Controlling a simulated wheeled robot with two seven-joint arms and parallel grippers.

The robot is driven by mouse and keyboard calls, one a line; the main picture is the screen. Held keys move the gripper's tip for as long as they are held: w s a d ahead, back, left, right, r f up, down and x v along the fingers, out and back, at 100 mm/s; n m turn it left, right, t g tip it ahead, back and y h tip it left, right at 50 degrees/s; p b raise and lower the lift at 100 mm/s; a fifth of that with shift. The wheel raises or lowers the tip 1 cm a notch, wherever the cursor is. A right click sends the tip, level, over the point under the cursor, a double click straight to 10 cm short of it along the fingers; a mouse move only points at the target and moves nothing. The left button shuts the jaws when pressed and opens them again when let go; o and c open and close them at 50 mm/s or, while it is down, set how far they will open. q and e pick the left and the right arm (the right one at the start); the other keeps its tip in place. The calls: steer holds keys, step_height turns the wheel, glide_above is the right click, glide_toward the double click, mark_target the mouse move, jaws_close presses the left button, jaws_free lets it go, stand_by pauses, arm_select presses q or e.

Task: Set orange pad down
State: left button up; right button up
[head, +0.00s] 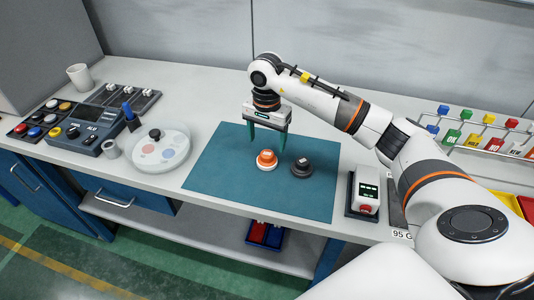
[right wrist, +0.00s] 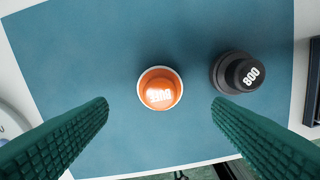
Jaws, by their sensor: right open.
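The orange pad (head: 266,158) is a round orange knob on a white base, standing upright on the teal mat (head: 215,165). In the right wrist view the orange pad (right wrist: 160,90) shows white lettering on its top and lies between the two green fingers. My right gripper (head: 267,146) is open, its fingers pointing down just above and behind the pad, with clear gaps on both sides. Nothing is held. My left gripper is not in view.
A black pad (head: 301,167) marked 800 (right wrist: 238,73) stands close to the right of the orange one. A white scale-like device (head: 364,193) stands right of the mat. A round white dish (head: 161,150) stands to the left. The mat's left part is clear.

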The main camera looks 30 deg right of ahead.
mark_target(267, 154)
step_height(267, 154, up, 5)
steer(key=shift+r+b, duration=0.1)
steer(key=shift+b, duration=0.3)
stand_by(0.4)
